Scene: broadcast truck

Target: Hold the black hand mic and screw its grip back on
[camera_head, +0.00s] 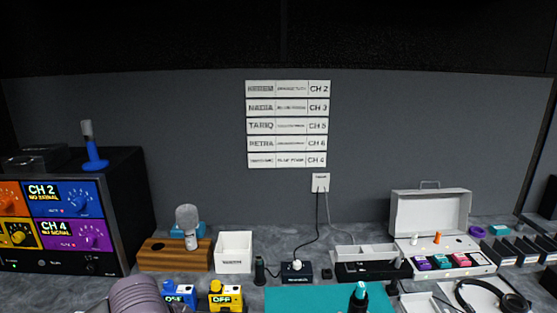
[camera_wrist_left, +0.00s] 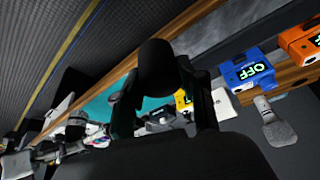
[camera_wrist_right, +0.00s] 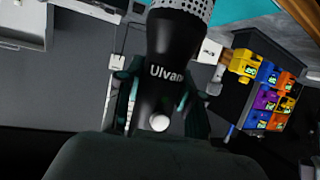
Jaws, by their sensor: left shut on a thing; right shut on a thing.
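The black hand mic (camera_wrist_right: 165,68) shows in the right wrist view, with a silver mesh head at the top edge, pale lettering on its body and a white round spot low down. My right gripper (camera_wrist_right: 158,108) is shut on its body, one finger on each side. In the left wrist view my left gripper (camera_wrist_left: 165,105) is shut on a dark, rounded piece (camera_wrist_left: 158,66). I cannot tell for certain that this piece is the grip, or whether it touches the mic. Neither gripper can be made out clearly in the head view.
A grey mic (camera_head: 188,226) stands on a wooden block (camera_head: 160,258) at the left, beside a white bin (camera_head: 233,240). Blue and yellow packs (camera_head: 225,296) sit in front. A teal mat (camera_head: 300,299) lies front centre. An open white case (camera_head: 432,225) and headphones (camera_head: 490,297) are at the right.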

